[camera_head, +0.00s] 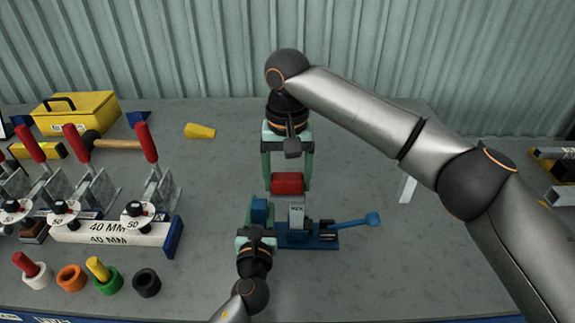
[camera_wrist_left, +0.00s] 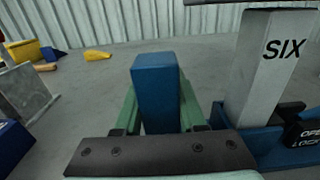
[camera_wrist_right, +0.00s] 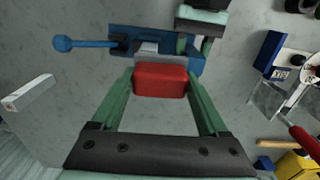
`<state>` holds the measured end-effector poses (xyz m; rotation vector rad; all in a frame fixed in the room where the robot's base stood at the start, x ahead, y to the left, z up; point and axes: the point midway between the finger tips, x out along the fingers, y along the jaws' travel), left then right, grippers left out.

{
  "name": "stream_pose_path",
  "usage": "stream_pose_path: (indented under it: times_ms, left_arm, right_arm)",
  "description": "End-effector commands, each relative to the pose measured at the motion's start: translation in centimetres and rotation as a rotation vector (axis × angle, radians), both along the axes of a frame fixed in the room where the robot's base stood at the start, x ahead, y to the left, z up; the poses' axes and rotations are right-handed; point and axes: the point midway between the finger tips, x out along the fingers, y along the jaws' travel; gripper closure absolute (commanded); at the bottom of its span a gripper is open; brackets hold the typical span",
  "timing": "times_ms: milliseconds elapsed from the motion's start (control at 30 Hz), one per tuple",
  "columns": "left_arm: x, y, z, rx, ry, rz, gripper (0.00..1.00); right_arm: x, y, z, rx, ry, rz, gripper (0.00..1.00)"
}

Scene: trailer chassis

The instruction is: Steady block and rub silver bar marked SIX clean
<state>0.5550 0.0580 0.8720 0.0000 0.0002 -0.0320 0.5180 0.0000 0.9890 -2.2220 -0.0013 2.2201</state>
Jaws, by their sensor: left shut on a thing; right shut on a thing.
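The silver bar marked SIX (camera_head: 296,214) stands upright in a blue holder (camera_head: 298,240); its lettering shows in the left wrist view (camera_wrist_left: 287,50). My left gripper (camera_head: 257,222) is shut on a blue block (camera_wrist_left: 156,88) just left of the bar, and the block also shows in the head view (camera_head: 259,210). My right gripper (camera_head: 288,172) is shut on a red block (camera_head: 287,184) at the bar's top end. The red block also shows in the right wrist view (camera_wrist_right: 160,80), partly hiding the bar (camera_wrist_right: 149,48). Whether red block and bar touch, I cannot tell.
A blue lever (camera_head: 358,221) sticks out right of the holder. Several red-handled clamps (camera_head: 146,143) and coloured rings (camera_head: 72,277) stand at the left. A yellow box (camera_head: 76,112), a hammer (camera_head: 118,143) and a yellow wedge (camera_head: 200,130) lie behind. The right front bench is clear.

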Motion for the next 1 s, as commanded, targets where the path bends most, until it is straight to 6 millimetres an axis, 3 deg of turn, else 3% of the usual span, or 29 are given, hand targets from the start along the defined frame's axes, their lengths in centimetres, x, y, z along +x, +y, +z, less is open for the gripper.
stream_pose_path:
  times_ms: [33, 67, 467, 900, 1000]
  left_arm:
    - [0.0, 0.0, 0.0, 0.0, 0.0, 0.001, 1.0]
    - [0.0, 0.0, 0.0, 0.0, 0.0, 0.001, 1.0]
    - [0.0, 0.0, 0.0, 0.0, -0.001, 0.0, 1.0]
    - [0.0, 0.0, 0.0, 0.0, -0.001, 0.0, 1.0]
    - [0.0, 0.0, 0.1, 0.0, -0.001, 0.0, 1.0]
  right_arm:
    - [0.1, -0.4, -0.1, 0.0, -0.001, -0.003, 0.87]
    - [0.1, -0.8, -0.1, -0.001, -0.001, -0.004, 0.97]
    - [-0.1, -4.3, -0.5, -0.004, -0.001, -0.003, 0.97]
    - [-0.1, 0.1, -0.5, 0.001, 0.003, 0.0, 0.97]
    - [0.1, 0.1, 0.7, 0.001, -0.002, 0.0, 0.97]
